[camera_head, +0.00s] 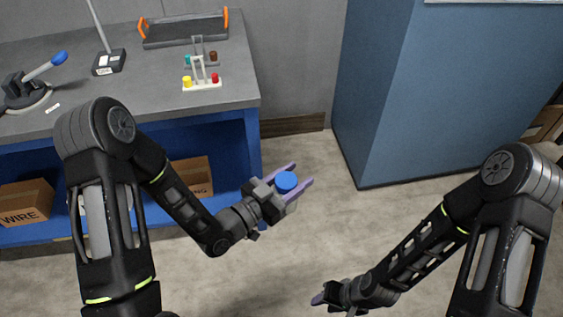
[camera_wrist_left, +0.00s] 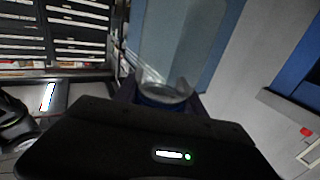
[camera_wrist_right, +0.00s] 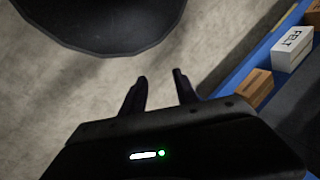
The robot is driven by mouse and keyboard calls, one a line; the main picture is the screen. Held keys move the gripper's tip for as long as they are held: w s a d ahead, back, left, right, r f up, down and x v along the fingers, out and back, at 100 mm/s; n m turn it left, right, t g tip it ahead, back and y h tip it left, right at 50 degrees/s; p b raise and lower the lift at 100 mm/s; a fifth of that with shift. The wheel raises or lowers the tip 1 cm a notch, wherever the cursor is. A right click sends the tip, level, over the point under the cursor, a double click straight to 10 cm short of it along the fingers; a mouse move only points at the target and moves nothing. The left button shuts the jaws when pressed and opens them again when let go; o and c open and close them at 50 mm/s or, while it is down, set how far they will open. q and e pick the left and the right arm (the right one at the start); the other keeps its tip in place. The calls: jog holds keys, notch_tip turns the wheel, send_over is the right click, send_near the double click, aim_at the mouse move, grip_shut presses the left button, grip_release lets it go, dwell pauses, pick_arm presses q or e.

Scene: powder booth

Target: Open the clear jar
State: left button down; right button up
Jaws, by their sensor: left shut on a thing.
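The clear jar has a round blue lid (camera_head: 286,181) and a pale see-through body (camera_head: 291,206). My left gripper (camera_head: 302,173) is shut on the jar and holds it in the air, right of the workbench, with the lid facing up. The jar also shows between the fingers in the left wrist view (camera_wrist_left: 165,91), where the gripper body hides part of it. My right gripper (camera_head: 318,299) is low at the bottom of the head view, apart from the jar. In the right wrist view its two fingers (camera_wrist_right: 160,88) stand apart with nothing between them.
The grey-topped workbench (camera_head: 150,95) carries a toggle clamp (camera_head: 30,85), a white rack with coloured knobs (camera_head: 203,84) and an orange-handled tray (camera_head: 184,30). Boxes sit on the blue shelf below. A large blue cabinet (camera_head: 440,90) stands right. Open floor lies between.

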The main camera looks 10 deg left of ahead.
jog(key=shift+o, duration=0.3)
jog(key=shift+o, duration=0.7)
jog(key=shift+w, duration=0.1)
jog(key=shift+o, duration=0.8)
jog(key=shift+w, duration=0.35)
jog(key=shift+o, duration=0.5)
jog(key=w+m, duration=0.1)
jog(key=w, duration=0.5)
jog(key=shift+w+d+r+m+h, duration=0.2)
jog(key=shift+w+r+m+h, duration=0.1)
jog(key=shift+r, duration=0.1)
jog(key=w+a+r+m+t+h, duration=0.1)
jog(key=w+a+r+m, duration=0.15)
jog(key=w+r, duration=0.6)
jog(key=w+a+r+m+h, duration=0.15)
jog(key=w+r+m, duration=0.25)
jog(key=w+r, duration=0.5)
jog(key=w+a+r+m, duration=0.2)
jog(key=a+r+m, duration=0.3)
jog(key=r, duration=0.6)
jog(key=s+a+r+m, duration=0.1)
jog(key=s+r+m, duration=0.1)
jog(key=s+a+r+m+g, duration=0.1)
jog(key=s+a+r+m, duration=0.1)
jog(key=m, duration=0.1)
jog(key=s+a+r+m+h, duration=0.1)
jog(key=s+a+r+m, duration=0.1)
jog(key=s+m, duration=0.1)
jog(key=shift+g, duration=0.4)
